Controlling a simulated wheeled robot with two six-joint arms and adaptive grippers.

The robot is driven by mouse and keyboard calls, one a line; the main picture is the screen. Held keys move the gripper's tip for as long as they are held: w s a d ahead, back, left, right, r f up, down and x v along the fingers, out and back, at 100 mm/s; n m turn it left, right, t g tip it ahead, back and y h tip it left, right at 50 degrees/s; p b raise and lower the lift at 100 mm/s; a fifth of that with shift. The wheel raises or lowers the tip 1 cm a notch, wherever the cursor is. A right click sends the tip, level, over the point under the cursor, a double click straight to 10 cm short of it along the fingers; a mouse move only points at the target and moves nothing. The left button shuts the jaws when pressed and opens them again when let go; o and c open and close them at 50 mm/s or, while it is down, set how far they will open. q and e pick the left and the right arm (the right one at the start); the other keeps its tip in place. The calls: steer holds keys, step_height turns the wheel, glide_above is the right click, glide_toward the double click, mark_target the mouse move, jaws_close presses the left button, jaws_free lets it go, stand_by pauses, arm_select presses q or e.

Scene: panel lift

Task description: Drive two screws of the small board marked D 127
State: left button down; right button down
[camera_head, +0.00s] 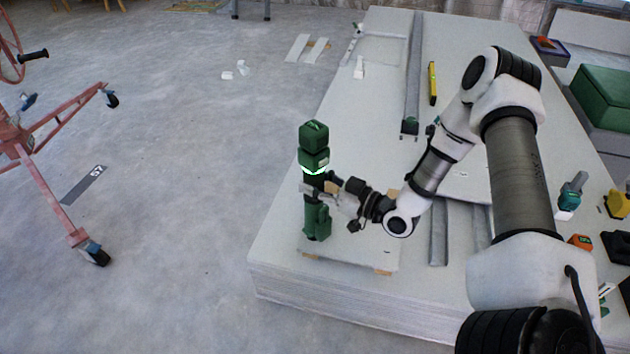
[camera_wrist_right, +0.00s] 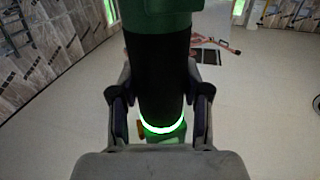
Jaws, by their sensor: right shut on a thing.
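A green and black power screwdriver (camera_head: 313,137) stands upright at the near left corner of the panel stack. My right gripper (camera_head: 318,189) is shut around its black middle section. In the right wrist view the screwdriver (camera_wrist_right: 158,70) fills the space between my fingers (camera_wrist_right: 160,105), with a bright green light ring below them. A small pale board (camera_head: 360,258) lies under the tool on wooden blocks. The screwdriver's lower end is over the board's left part; I cannot tell whether its tip touches a screw. No marking on the board is legible. My left gripper is not in view.
The panel stack (camera_head: 300,283) carries metal channels (camera_head: 438,232), a yellow level (camera_head: 432,83) and another panel. Several tools, including a teal one (camera_head: 572,192), stand at the right near a green case (camera_head: 605,95). A red wheeled frame (camera_head: 45,180) stands left on open floor.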

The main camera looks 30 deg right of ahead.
mark_target(323, 174)
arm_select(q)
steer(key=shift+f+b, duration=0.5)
arm_select(e)
steer(key=shift+f, duration=0.6)
stand_by(1.3)
